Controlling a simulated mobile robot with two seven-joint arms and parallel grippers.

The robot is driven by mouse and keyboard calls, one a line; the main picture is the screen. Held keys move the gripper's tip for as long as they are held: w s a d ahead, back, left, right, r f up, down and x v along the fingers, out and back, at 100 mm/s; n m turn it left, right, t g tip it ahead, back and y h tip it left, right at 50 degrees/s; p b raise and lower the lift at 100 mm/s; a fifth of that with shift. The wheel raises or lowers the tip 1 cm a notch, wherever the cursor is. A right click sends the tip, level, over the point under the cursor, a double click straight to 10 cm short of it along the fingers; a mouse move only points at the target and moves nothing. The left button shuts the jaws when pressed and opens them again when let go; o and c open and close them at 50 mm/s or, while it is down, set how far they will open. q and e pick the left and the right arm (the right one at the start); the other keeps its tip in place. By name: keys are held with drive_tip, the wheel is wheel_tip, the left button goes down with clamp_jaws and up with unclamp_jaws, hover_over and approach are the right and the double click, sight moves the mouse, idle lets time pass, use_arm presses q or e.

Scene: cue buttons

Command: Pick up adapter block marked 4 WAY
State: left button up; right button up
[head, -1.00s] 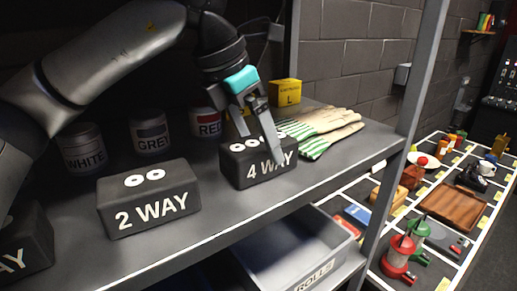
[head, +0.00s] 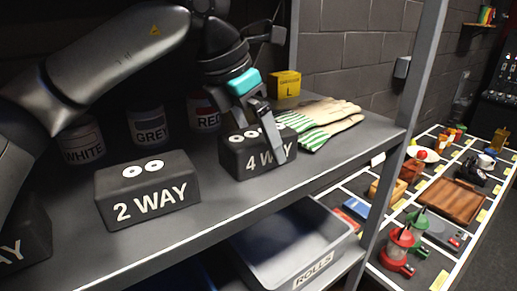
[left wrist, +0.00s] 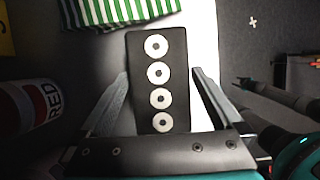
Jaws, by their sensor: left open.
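The black adapter block marked 4 WAY (head: 240,160) stands on the grey shelf, its lettered face to the front. My left gripper (head: 262,138) is over it, with one finger in front of its lettered face. In the left wrist view the block (left wrist: 143,85) shows its top with a row of several white ring sockets. It lies between the two spread fingers of my left gripper (left wrist: 160,98). The gripper is open, with a small gap visible at the right finger.
The 2 WAY block (head: 148,190) stands to the left on the shelf (head: 225,205). WHITE (head: 82,142), GREY (head: 148,124) and RED (head: 203,112) cans stand behind. Striped gloves (head: 325,122) and a yellow box (head: 286,84) lie right and behind. A grey bin (head: 290,245) is below.

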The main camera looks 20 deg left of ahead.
use_arm(q)
drive_tip(key=shift+c, duration=0.4)
drive_tip(key=c, duration=1.5)
